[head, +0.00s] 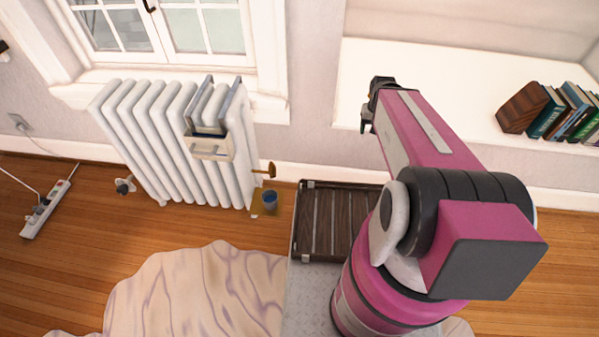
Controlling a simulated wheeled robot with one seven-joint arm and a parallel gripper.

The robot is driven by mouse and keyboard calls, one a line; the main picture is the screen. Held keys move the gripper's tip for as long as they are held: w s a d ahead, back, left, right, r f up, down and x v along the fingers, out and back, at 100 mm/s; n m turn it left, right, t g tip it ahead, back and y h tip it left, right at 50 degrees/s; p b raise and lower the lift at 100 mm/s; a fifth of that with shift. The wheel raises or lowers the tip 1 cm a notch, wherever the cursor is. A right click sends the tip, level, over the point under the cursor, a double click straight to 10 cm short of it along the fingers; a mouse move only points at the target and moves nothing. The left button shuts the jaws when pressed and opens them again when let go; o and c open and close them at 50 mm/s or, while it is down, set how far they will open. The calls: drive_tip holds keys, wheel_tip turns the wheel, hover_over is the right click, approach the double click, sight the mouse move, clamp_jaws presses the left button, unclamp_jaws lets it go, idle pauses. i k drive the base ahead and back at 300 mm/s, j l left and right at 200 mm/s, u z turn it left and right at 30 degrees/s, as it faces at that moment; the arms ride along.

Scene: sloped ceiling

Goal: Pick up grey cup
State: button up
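A small blue-grey cup (270,200) stands low beside the right end of the white radiator, on or just in front of a small yellow-brown board. It is the only cup I can make out. My gripper (367,119) is up and to the right of the cup in the head view, in front of the white ledge and well apart from the cup. The gripper is small and dark here and partly hidden by my arm. I see nothing held in it, but its finger opening is unclear.
The radiator (165,140) has a hanging holder (210,145) on it. A brass valve (270,169) sticks out just above the cup. A pale rug (200,290) lies in front. Books (565,110) stand on the ledge (450,85). A power strip (48,208) lies far left.

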sight(270, 197)
drive_tip(key=k+l+u, duration=0.1)
drive_tip(key=u, duration=0.15)
drive_tip(key=k+u, duration=0.3)
drive_tip(key=u, duration=0.85)
